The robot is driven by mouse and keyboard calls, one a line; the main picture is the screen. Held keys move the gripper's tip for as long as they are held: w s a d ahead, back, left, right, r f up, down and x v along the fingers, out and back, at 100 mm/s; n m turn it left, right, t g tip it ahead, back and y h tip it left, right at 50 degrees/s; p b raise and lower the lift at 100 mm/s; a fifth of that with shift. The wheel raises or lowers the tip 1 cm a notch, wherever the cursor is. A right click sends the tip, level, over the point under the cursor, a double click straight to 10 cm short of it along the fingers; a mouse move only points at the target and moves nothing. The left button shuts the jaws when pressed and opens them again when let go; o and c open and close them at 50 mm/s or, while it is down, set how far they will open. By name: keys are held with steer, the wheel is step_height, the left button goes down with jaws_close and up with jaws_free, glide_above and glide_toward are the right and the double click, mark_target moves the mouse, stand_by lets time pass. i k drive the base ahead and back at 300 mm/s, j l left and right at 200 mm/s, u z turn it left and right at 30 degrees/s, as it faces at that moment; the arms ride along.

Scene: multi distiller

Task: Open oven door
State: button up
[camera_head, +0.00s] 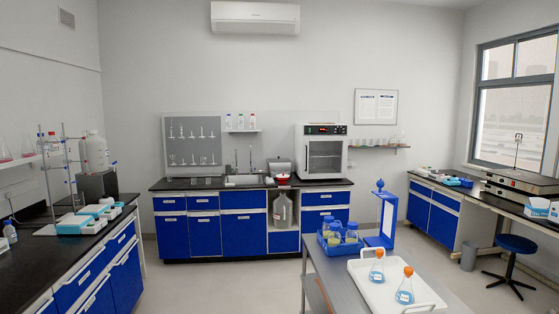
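The oven (321,151) is a white box with a dark control panel and a red display along its top. It stands at the right end of the black counter against the back wall. Its door (325,158), with a dark window, faces me and looks shut. The handle is too small to make out clearly. My gripper is not in view.
A metal table (349,268) stands in front, bearing a blue crate with bottles and a white tray (421,302) with two orange-capped flasks. Left bench (65,245) and right bench line the sides. A blue stool (515,244) stands right. Floor is clear left of the table.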

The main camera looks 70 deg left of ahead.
mark_target(323, 157)
steer(key=u, duration=1.95)
steer(key=i+j+u, duration=0.2)
steer(key=i+j, duration=0.15)
steer(key=i+j+u, duration=0.2)
steer(key=i, duration=0.4)
steer(key=i+j+u, duration=0.2)
steer(key=i, duration=0.3)
steer(key=i+j+u, duration=0.2)
steer(key=i, duration=0.3)
steer(key=i+z, duration=0.3)
steer(key=i, duration=1.7)
steer(key=i+z, duration=0.1)
steer(key=i, duration=0.4)
steer(key=i+z, duration=0.15)
steer(key=i, duration=0.35)
steer(key=i+j+z, duration=0.1)
steer(key=i, duration=0.4)
steer(key=i+j+z, duration=0.15)
steer(key=i, duration=0.35)
steer(key=i+l+z, duration=0.35)
steer(key=i, duration=0.75)
steer(key=i+j+z, duration=0.1)
steer(key=i+z, duration=0.25)
steer(key=i, duration=0.7)
